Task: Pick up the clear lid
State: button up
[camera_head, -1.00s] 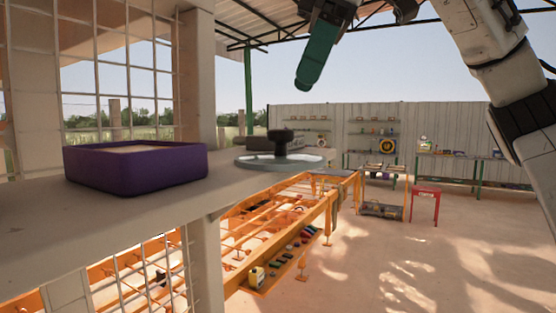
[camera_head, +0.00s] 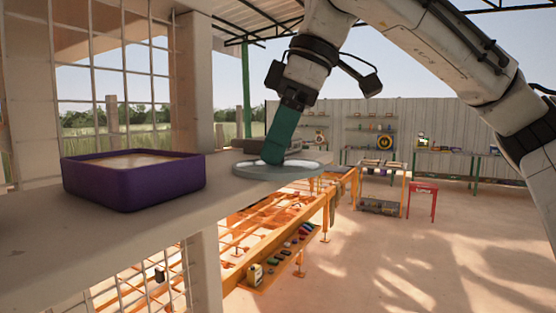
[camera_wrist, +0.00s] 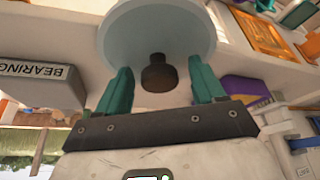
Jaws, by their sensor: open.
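The clear lid (camera_head: 298,169) is a round, pale see-through disc lying flat on the ledge in the head view. In the wrist view the lid (camera_wrist: 120,35) fills the upper middle, and its dark knob (camera_wrist: 158,73) stands between my two teal fingers. My gripper (camera_head: 272,158) reaches down over the lid in the head view and hides the knob there. In the wrist view my gripper (camera_wrist: 162,90) is open, with a gap on each side of the knob.
A purple square container (camera_head: 135,185) stands on the ledge (camera_head: 120,232) left of the lid. A dark grey box (camera_head: 243,144) lies just behind the lid; the wrist view shows a box marked "BEARING" (camera_wrist: 35,83). A wire grid and pillar (camera_head: 196,90) rise behind the ledge.

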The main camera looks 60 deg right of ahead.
jog(key=c, duration=1.2)
jog(key=shift+r, duration=0.1)
